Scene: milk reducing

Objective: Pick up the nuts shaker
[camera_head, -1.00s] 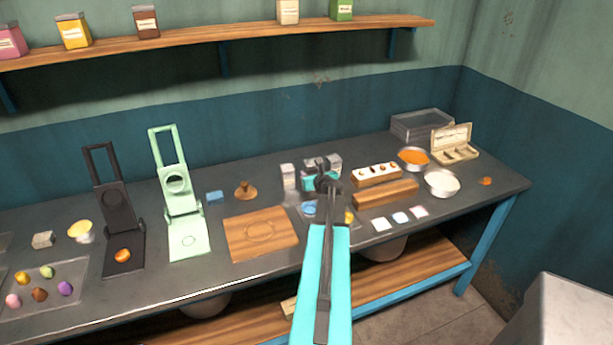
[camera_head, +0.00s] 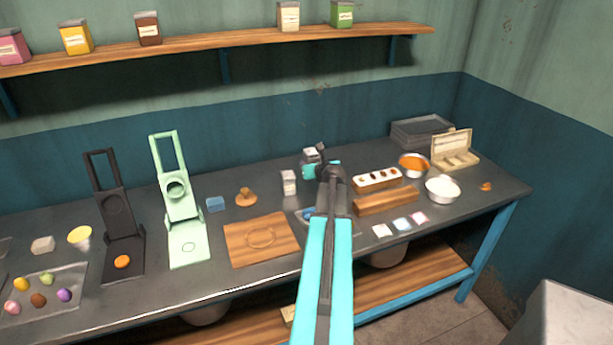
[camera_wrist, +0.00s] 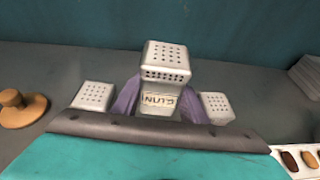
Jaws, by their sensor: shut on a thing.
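The nuts shaker (camera_wrist: 165,75) is a grey-white square shaker with a perforated top and a "NUTS" label, in the middle of the wrist view. My gripper (camera_wrist: 160,103) is shut on it, with a purplish finger on each side. In the head view the nuts shaker (camera_head: 310,154) shows at the end of my arm, above the table's back part. My gripper (camera_head: 314,169) is partly hidden by my arm there.
Two similar shakers flank it in the wrist view, one left (camera_wrist: 94,95) and one right (camera_wrist: 217,107). The left one (camera_head: 289,182) stands on the dark table (camera_head: 340,142) in the head view. A wooden stamp (camera_head: 245,197) is further left, and a white-topped wooden holder (camera_head: 378,180) is right.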

